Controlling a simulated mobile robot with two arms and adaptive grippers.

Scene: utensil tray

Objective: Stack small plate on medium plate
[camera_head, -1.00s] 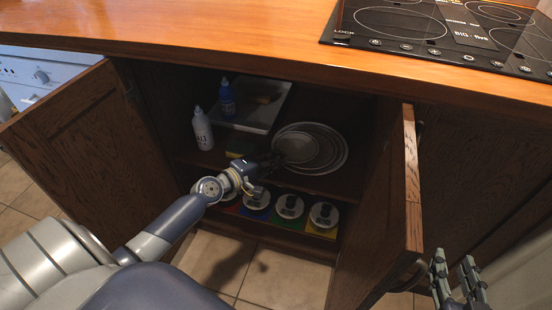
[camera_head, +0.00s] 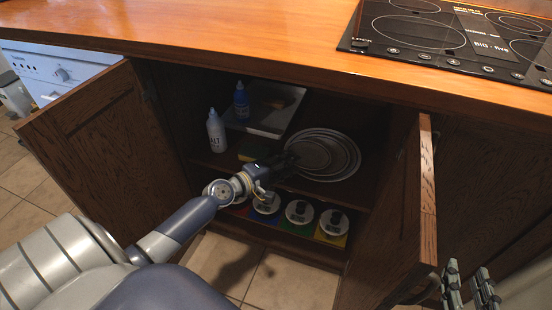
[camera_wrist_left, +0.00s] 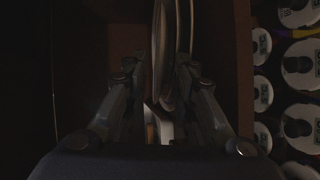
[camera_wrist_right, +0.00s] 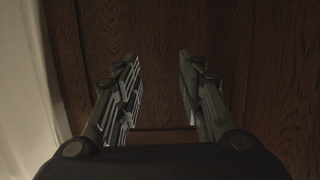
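Several round grey plates lie overlapping on the cabinet shelf in the head view. The small plate (camera_head: 311,153) is at the left front, over a medium plate (camera_head: 334,148) and a larger rim (camera_head: 352,168). My left gripper (camera_head: 286,160) reaches in at the left edge of the plates. In the left wrist view its fingers (camera_wrist_left: 158,75) stand apart, with a thin plate edge (camera_wrist_left: 161,45) between them. Another plate edge shows by the right finger (camera_wrist_left: 186,25). Contact with the plate is too dark to tell. My right gripper (camera_wrist_right: 158,75) is open and empty by the right door.
A white bottle (camera_head: 215,130) and a blue bottle (camera_head: 241,100) stand left of the plates, near a tray (camera_head: 268,125). Several lidded jars (camera_head: 299,212) stand on the lower shelf. The open left door (camera_head: 110,140) and right door (camera_head: 405,225) flank the cabinet.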

